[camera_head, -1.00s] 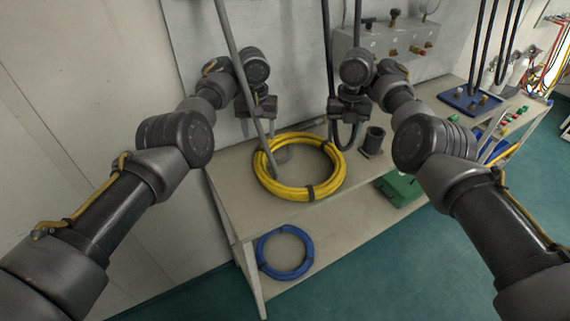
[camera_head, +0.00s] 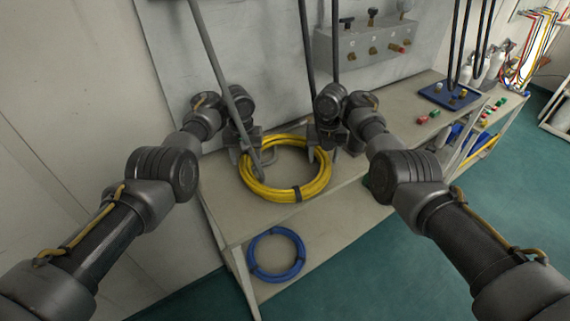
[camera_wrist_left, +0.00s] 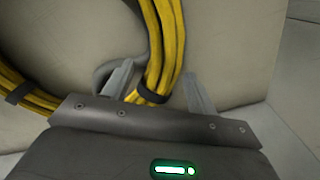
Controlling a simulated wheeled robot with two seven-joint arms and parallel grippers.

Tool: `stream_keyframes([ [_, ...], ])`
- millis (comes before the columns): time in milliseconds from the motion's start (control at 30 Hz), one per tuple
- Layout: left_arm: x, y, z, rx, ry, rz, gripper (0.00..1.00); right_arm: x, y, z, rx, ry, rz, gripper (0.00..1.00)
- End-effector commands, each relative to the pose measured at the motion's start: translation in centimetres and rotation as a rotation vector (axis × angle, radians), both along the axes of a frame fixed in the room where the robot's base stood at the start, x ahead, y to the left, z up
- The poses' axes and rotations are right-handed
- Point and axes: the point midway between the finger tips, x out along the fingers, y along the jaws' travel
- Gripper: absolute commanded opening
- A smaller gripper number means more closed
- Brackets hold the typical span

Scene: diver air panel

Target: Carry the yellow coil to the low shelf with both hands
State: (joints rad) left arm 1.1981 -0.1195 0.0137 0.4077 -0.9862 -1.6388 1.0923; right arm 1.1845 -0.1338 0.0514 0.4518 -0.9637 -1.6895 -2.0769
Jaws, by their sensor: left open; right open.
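The yellow coil (camera_head: 312,187) lies flat on the bench top, with dark bands around it. My left gripper (camera_head: 244,158) is at the coil's left side, and my right gripper (camera_head: 328,148) is at its upper right side. In the left wrist view the coil (camera_wrist_left: 171,48) passes between the open fingers of my left gripper (camera_wrist_left: 155,92), near a dark band. The right gripper is open; its fingertips are partly hidden by its own wrist. The low shelf (camera_head: 325,240) is under the bench top.
A blue coil (camera_head: 251,262) lies on the low shelf at the left. A valve panel (camera_head: 345,47) is behind. A blue tray (camera_head: 436,97) with small fittings sits at the right.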

Motion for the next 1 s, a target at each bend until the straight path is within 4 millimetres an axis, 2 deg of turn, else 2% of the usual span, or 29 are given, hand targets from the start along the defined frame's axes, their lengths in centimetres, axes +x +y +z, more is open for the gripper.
stream_keyframes([
  [200,0.0,-0.1,-1.6,0.000,0.000,-0.001,0.58,0.0,-0.1,-1.6,-0.001,-0.001,0.000,0.58],
  [533,0.0,0.0,-1.8,0.000,-0.001,0.000,0.58,0.0,-0.1,-1.8,-0.001,-0.001,-0.001,0.58],
  [1000,0.0,0.0,-1.8,0.000,-0.001,0.000,0.00,0.0,-0.1,-1.8,-0.001,-0.001,-0.001,0.00],
])
